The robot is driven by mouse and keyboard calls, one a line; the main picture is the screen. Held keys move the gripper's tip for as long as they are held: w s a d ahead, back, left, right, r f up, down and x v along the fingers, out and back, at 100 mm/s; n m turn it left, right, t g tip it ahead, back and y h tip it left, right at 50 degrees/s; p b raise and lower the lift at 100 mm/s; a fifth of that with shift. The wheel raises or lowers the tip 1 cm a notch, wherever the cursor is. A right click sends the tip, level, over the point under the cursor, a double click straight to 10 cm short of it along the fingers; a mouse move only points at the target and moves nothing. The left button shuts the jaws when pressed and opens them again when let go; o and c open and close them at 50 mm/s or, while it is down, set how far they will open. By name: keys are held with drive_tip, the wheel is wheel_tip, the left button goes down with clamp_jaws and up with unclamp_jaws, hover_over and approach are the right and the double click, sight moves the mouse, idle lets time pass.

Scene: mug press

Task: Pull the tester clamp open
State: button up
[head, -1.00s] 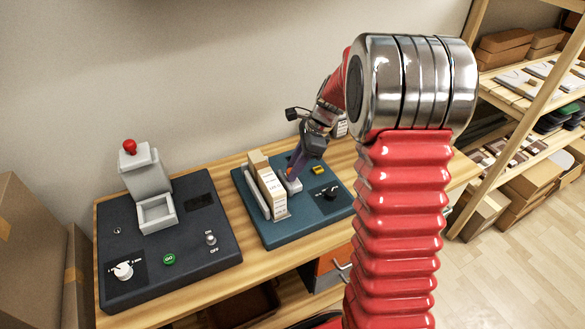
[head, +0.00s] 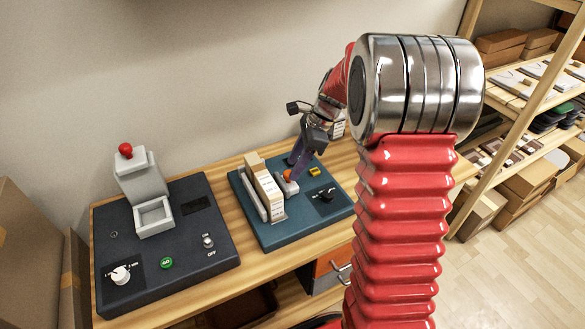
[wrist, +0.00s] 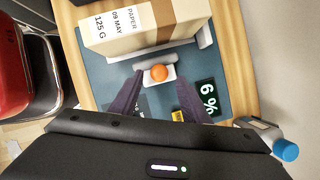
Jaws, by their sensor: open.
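The tester (head: 283,232) is a blue-teal panel on the bench; it also shows in the wrist view (wrist: 92,70). A cardboard box with a white paper label (head: 265,187) stands in its clamp, between a long grey jaw (head: 252,198) and a smaller grey jaw (head: 291,188). In the wrist view the small jaw (wrist: 147,80) carries an orange knob (wrist: 158,72) and sits against or very near the box (wrist: 150,25). My gripper (wrist: 158,77) is open, its dark fingers either side of the knob. Contact with the knob cannot be told.
The tester has a display reading 6 % (wrist: 208,98), a yellow button (head: 315,171) and a black dial (head: 325,195). A dark press (head: 195,250) with a red-knobbed lever stands left. A blue-capped bottle (wrist: 285,150) is near my gripper. Shelves stand on the right.

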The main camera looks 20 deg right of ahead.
drive_tip(key=v, duration=1.1)
drive_tip(key=shift+r, duration=0.2)
drive_tip(key=shift+d, duration=0.1)
drive_tip(key=s+a+f+n+h, duration=0.1)
drive_tip(key=s+f+n+h, duration=0.15)
drive_tip(key=s+n, duration=0.5)
drive_tip(key=s+a+r+n+t+h, duration=0.1)
drive_tip(key=s+a+r+n+t, duration=0.1)
drive_tip(key=s+a+n, duration=0.5)
drive_tip(key=s+a+r+n+t, duration=0.2)
drive_tip(key=s+a+r+n, duration=0.2)
drive_tip(key=s+a+n, duration=0.3)
drive_tip(key=shift+s+a+h, duration=0.25)
drive_tip(key=shift+s+h, duration=0.1)
drive_tip(key=shift+s, duration=1.1)
